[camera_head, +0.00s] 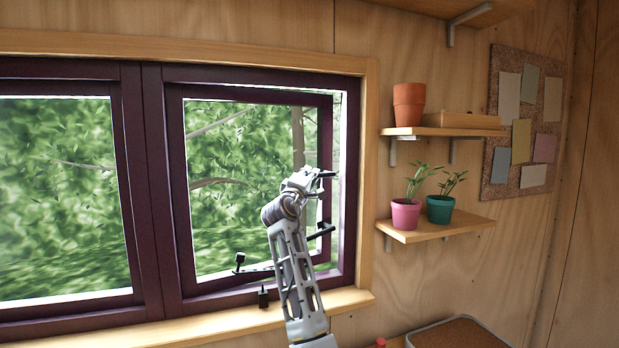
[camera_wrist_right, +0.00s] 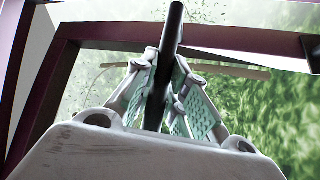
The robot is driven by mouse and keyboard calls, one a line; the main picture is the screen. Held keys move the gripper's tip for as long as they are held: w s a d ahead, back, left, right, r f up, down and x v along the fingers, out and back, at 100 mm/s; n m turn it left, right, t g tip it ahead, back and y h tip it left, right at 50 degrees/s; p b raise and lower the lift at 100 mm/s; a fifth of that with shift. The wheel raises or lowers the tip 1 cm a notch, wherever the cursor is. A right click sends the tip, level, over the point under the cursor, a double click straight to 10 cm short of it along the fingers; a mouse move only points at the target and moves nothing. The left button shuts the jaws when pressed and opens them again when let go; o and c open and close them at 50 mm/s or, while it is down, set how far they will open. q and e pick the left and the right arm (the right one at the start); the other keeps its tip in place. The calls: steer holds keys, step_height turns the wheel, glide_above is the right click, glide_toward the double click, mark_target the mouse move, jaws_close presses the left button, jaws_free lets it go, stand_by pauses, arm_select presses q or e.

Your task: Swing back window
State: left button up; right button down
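The dark purple window fills the left and middle of the head view. Its right sash (camera_head: 325,130) stands ajar, with a bright gap between its right edge and the fixed frame (camera_head: 348,210). A black handle (camera_head: 320,232) is on this sash's right side; its bar (camera_wrist_right: 172,30) shows in the wrist view. My right gripper (camera_head: 312,180) is at the handle, its middle partly hidden by my own arm. In the wrist view the right gripper's fingers (camera_wrist_right: 168,75) lie close against both sides of the bar and look shut on it. My left gripper is not in view.
A black stay (camera_head: 240,260) and a small black peg (camera_head: 263,297) are at the window's bottom. Wall shelves (camera_head: 435,232) at the right hold a pink pot (camera_head: 405,215), a green pot (camera_head: 440,209) and a terracotta pot (camera_head: 409,104). The wooden sill (camera_head: 215,325) runs below.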

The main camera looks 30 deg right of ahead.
stand_by(0.3)
steer(key=shift+s+a+f, duration=0.1)
steer(key=shift+s+a, duration=0.1)
steer(key=shift+s, duration=0.25)
steer(key=s+a+m+g+h+b, duration=0.2)
steer(key=s+g, duration=0.1)
steer(key=s, duration=0.2)
steer(key=shift+s+a+f+g+b, duration=0.15)
steer(key=shift+s+f+g+b, duration=0.05)
steer(key=shift+s+g+b, duration=0.15)
steer(key=c, duration=1.7)
jaws_free()
steer(key=shift+s, duration=0.1)
steer(key=shift+o, duration=1.2)
steer(key=shift+s+a+r, duration=0.15)
steer(key=shift+s+r, duration=0.1)
steer(key=shift+r, duration=0.05)
